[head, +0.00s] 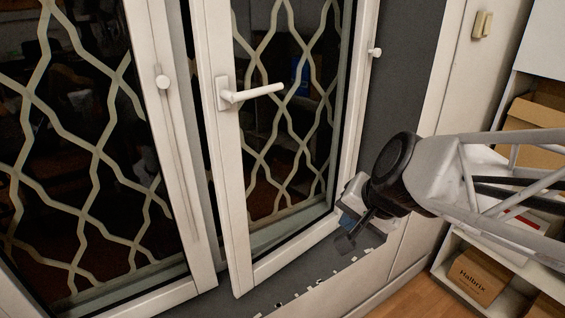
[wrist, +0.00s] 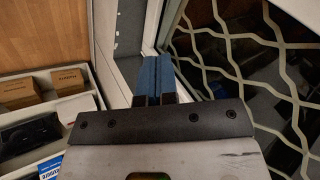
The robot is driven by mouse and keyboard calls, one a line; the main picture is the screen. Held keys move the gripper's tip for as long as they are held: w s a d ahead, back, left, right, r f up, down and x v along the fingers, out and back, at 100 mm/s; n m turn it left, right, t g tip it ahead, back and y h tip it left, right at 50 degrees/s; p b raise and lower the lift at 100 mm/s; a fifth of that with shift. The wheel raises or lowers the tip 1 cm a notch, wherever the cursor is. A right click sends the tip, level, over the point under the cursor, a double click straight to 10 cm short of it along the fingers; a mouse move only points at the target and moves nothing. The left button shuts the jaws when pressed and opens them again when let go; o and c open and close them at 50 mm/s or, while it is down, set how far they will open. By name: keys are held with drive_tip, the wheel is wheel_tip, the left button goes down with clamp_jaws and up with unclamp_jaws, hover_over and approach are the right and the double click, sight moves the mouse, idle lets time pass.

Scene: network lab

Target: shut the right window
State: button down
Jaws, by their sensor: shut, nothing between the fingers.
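The right window (head: 232,190) is a white-framed sash with dark glass and a pale lattice behind it. It stands ajar, its left edge swung into the room, with a dark gap on its left. Its white lever handle (head: 252,94) points right, roughly level. My gripper (head: 345,243) is near the sash's lower right corner, over the grey sill, apart from the handle. In the wrist view its blue fingers (wrist: 153,78) are together and empty, with white frame and lattice just beyond and to the right. Whether they touch the frame I cannot tell.
The left window (head: 168,150), with a round white knob, is beside the gap. The grey sill (head: 300,285) has small pale scraps along its edge. Shelves with cardboard boxes (head: 478,275) stand at the right, close to my arm. Wooden floor (head: 405,298) shows below.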

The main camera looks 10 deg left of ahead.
drive_tip(key=w+a+m+y, duration=0.1)
drive_tip(key=w+a+m, duration=0.1)
drive_tip(key=a, duration=0.5)
drive_tip(key=w+a+m+t+y, duration=0.1)
drive_tip(key=w+a, duration=0.3)
drive_tip(key=a, duration=0.4)
drive_tip(key=shift+a+r+m+y, duration=0.2)
drive_tip(key=shift+m+y, duration=0.2)
drive_tip(key=shift+m, duration=0.3)
drive_tip(key=shift+f, duration=0.1)
approach(243, 190)
drive_tip(key=shift+x, duration=3.3)
